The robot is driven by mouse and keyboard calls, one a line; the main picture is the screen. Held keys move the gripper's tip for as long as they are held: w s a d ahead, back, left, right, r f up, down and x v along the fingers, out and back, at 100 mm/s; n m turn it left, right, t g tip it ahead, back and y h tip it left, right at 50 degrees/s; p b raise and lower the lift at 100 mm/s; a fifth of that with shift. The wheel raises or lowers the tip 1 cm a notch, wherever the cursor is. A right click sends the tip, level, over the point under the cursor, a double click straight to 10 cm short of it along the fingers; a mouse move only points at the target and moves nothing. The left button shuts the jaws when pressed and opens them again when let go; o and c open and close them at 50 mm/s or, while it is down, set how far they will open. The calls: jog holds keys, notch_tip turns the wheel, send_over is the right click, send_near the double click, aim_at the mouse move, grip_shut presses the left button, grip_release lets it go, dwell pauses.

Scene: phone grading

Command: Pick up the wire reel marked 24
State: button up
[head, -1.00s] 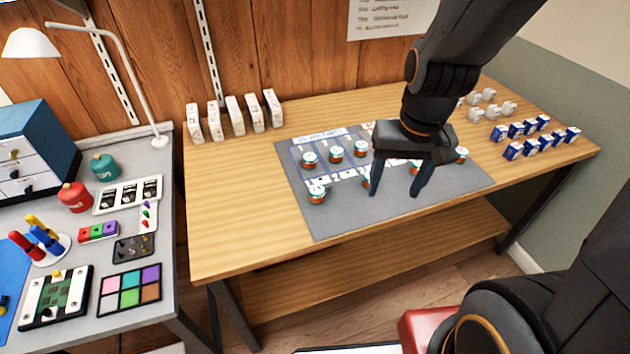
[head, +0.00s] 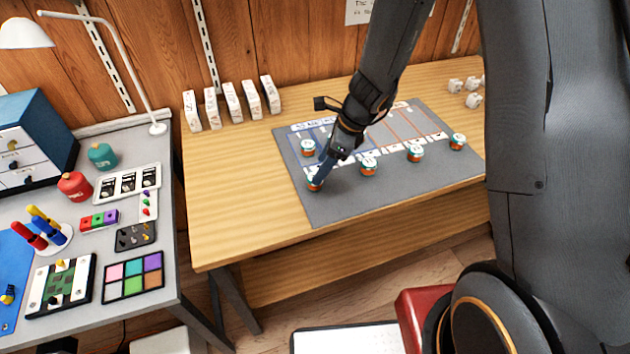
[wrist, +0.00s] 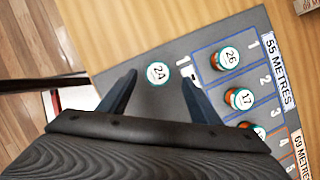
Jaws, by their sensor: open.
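The wire reel marked 24 (wrist: 158,72) shows its white top label in the wrist view, on the grey mat (wrist: 112,68) near its corner. My gripper (wrist: 160,80) is open, with one finger on each side of that reel in the picture and nothing held. I cannot tell how far the fingertips are above it. In the head view, my gripper (head: 322,175) is over the near left reel (head: 314,187), which it partly hides. Reels marked 26 (wrist: 229,58) and 17 (wrist: 241,98) stand in blue-outlined cells beside the bare strip.
More reels stand along the mat, such as one at the middle (head: 368,168) and one at the right (head: 457,142). Upright white label blocks (head: 232,102) line the back of the wooden table (head: 225,180). A cluttered grey desk (head: 150,285) is at the left.

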aim_at(314, 188)
jog(key=shift+p+x, duration=0.5)
jog(key=shift+x, duration=2.2)
jog(key=shift+s+d, duration=0.1)
jog(key=shift+s, duration=0.1)
jog(key=c, duration=1.1)
